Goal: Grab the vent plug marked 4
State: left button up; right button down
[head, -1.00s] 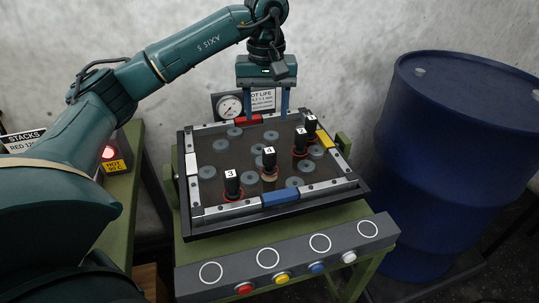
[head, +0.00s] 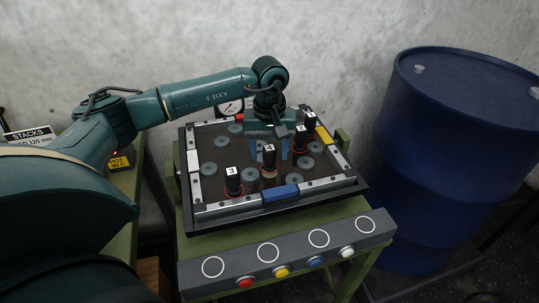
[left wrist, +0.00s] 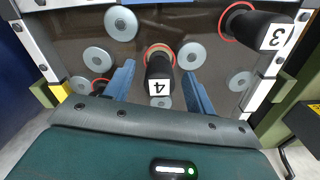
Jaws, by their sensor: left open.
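The vent plug marked 4 (head: 269,163) is a black upright handle with a white label, seated in a ringed hole on the dark tray. It also shows in the left wrist view (left wrist: 159,68), with a red ring around its base. My left gripper (head: 268,150) is open and low over the tray, just behind this plug in the head view. In the left wrist view its two blue fingers (left wrist: 159,75) lie on either side of the plug, apart from it. I cannot tell exactly how low the fingertips are. My right gripper is not in view.
The plug marked 3 (head: 233,182) stands to the left, and two more plugs (head: 299,143) stand at the right. The tray (head: 230,209) has a raised rim and several grey discs. A button panel (head: 292,257) is in front; a blue drum (head: 440,170) stands right.

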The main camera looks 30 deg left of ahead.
pick_arm(q)
jog(key=c, duration=1.1)
jog(key=shift+o, duration=0.2)
jog(key=shift+r, duration=0.2)
